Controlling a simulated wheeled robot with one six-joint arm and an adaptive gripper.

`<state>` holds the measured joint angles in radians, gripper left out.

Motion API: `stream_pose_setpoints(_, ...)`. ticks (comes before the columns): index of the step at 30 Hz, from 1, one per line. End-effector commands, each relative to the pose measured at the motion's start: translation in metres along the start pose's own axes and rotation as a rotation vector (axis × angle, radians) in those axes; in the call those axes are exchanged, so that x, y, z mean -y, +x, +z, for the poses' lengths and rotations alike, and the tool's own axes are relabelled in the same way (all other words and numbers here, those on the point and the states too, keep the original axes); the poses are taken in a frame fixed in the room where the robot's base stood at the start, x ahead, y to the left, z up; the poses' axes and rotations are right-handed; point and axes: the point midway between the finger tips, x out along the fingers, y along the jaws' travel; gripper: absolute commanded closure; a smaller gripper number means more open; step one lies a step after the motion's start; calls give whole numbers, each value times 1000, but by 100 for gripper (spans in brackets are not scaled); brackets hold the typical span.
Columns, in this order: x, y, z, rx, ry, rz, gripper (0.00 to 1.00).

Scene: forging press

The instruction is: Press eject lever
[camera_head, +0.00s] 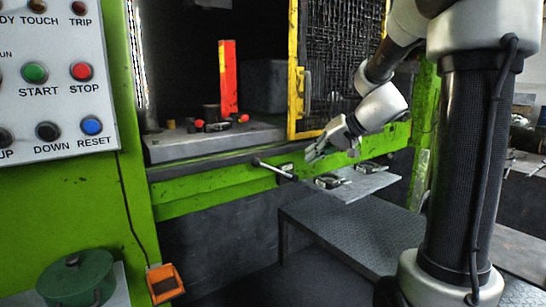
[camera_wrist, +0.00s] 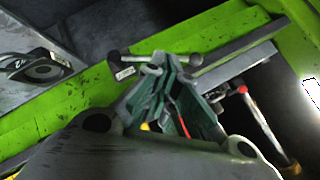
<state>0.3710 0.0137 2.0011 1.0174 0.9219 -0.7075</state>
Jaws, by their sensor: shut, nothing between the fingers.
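A metal shelf (camera_head: 352,188) with clamp-like tools sits right of the lever. The yellow mesh guard (camera_head: 343,60) stands behind my arm. The press bed (camera_head: 215,142) holds red-ended parts and an orange-red upright block (camera_head: 228,75). The button panel (camera_head: 55,85) is at left.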

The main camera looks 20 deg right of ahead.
Motion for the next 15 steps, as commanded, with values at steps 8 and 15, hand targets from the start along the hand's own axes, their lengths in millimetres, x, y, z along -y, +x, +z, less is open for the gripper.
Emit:
stream_pose_setpoints(8, 44, 0, -51, -178, -255, -96, 100)
stream_pose_setpoints(15, 43, 0, -50, -178, -291, -92, 100)
